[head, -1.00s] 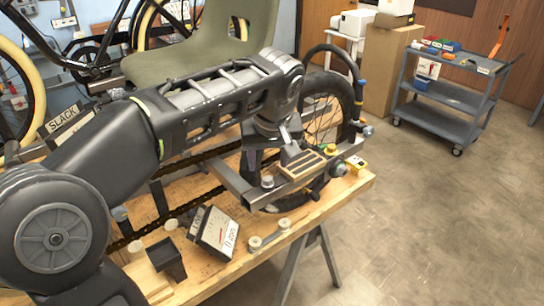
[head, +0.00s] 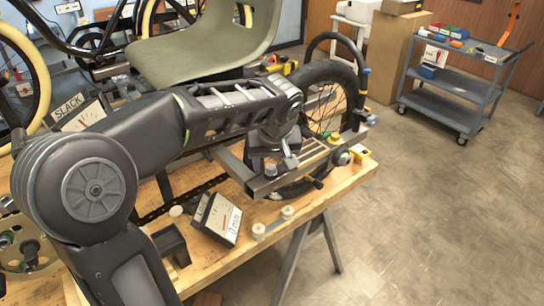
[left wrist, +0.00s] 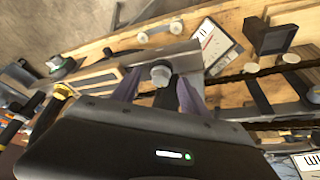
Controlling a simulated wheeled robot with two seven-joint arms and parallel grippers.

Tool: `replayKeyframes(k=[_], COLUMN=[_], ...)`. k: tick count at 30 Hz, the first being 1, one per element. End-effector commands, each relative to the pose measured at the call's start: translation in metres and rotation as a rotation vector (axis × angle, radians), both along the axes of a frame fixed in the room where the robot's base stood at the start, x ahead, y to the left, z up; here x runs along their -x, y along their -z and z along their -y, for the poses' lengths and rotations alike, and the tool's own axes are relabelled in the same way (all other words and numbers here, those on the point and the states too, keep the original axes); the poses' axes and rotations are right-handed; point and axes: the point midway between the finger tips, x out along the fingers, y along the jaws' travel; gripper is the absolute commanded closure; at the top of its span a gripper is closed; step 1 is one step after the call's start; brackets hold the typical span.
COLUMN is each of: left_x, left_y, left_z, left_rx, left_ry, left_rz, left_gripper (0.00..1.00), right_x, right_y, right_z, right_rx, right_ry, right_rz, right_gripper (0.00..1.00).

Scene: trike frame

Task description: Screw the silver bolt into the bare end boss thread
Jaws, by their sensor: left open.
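A silver bolt (left wrist: 161,73) with a rounded head shows between my finger pads in the left wrist view, at the grey frame rail. It also shows in the head view (head: 271,170), at the near end of the rail (head: 284,183). My left gripper (head: 274,163) is open, its fingers on either side of the bolt with visible gaps in the left wrist view (left wrist: 160,92). The bolt's shank and any thread are hidden. My right gripper is out of view.
A dial gauge (head: 217,218), a dark square cup (head: 171,244) and a white-ended part (head: 273,223) are on the bench (head: 325,198). The wheel (head: 342,75) stands behind.

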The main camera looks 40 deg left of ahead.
Motion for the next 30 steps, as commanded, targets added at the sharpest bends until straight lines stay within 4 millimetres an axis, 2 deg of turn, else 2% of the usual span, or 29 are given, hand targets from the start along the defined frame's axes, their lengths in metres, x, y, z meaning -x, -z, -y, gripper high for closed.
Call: replayKeyframes(k=[8, 26, 30], left_x=[-0.0002, -0.0001, -0.0002], left_y=[0.0011, 0.0006, 0.0006], left_z=[-0.0003, -0.0003, -0.0002], left_rx=[0.0, 0.0, 0.0], left_ry=[0.0, 0.0, 0.0], left_rz=[0.0, 0.0, 0.0], left_gripper=[0.49, 0.99, 1.0], right_x=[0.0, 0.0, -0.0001], right_y=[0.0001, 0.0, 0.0], right_z=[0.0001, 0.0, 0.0], right_rx=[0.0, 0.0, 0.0], right_ry=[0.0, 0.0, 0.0], right_rz=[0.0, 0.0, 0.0], right_gripper=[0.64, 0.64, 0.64])
